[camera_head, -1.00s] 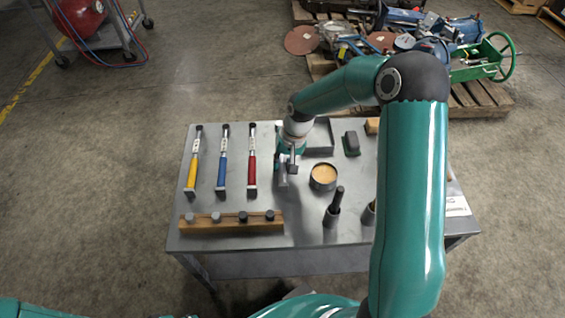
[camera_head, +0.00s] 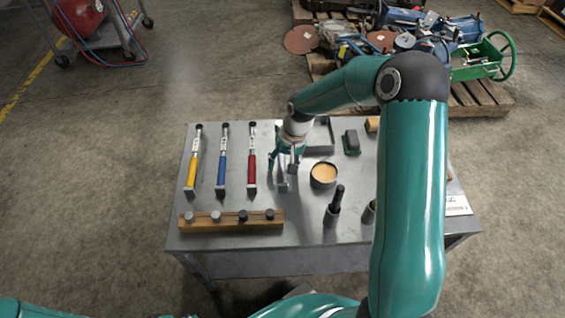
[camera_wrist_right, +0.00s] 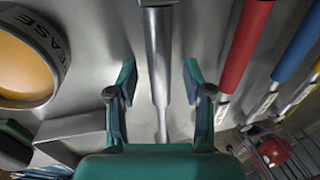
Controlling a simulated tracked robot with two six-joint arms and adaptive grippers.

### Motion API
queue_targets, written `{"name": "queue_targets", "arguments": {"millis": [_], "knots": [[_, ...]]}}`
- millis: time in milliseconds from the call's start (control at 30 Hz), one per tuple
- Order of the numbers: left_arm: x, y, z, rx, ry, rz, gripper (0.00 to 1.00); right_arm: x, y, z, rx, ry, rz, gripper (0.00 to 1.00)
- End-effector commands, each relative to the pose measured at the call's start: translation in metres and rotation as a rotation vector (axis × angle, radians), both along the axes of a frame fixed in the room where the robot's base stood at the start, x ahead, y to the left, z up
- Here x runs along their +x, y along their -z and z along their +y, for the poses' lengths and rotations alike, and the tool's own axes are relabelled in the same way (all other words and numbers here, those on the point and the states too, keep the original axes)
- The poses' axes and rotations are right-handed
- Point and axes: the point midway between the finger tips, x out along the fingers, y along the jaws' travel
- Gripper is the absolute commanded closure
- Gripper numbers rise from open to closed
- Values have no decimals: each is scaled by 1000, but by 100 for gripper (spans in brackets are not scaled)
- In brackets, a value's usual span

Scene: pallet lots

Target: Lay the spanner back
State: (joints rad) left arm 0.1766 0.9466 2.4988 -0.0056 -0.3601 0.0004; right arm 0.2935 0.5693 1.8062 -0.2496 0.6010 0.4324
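My right gripper (camera_wrist_right: 159,78) is open, with one finger on each side of the spanner's shaft and a gap on both sides. In the head view my right gripper (camera_head: 283,167) partly hides the spanner. Similar tools with red (camera_head: 252,170), blue (camera_head: 222,170) and yellow (camera_head: 192,172) handles lie in a row to its left. My left gripper is not in view.
A round tin (camera_head: 323,175) of tan paste stands just right of the gripper. A grey tray (camera_head: 320,134) is behind it. A wooden rack (camera_head: 232,225) with several sockets lies in front.

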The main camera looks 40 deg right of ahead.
Motion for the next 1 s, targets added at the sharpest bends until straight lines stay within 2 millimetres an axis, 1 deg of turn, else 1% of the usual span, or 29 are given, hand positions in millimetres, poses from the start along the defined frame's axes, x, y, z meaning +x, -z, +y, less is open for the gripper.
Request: {"name": "queue_targets", "arguments": {"millis": [167, 267, 367, 467, 700, 800, 900, 1000], "knots": [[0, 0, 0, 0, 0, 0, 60, -1, 0, 0, 0, 0, 2, 50], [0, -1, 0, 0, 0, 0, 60, -1, -6, -1, 0, 0, 0, 50], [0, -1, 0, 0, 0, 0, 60, -1, -17, -3, -1, 2, -3, 50], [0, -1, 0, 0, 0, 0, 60, -4, -34, -6, -1, 2, -4, 50], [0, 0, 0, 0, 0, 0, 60, -10, -82, -14, -1, 1, -4, 50], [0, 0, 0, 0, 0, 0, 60, -12, -97, -16, -1, 1, -3, 50], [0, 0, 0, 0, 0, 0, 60, -13, -109, -18, -2, 1, -3, 50], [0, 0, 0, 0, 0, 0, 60, -14, -114, -19, 0, 0, 0, 50]]}}
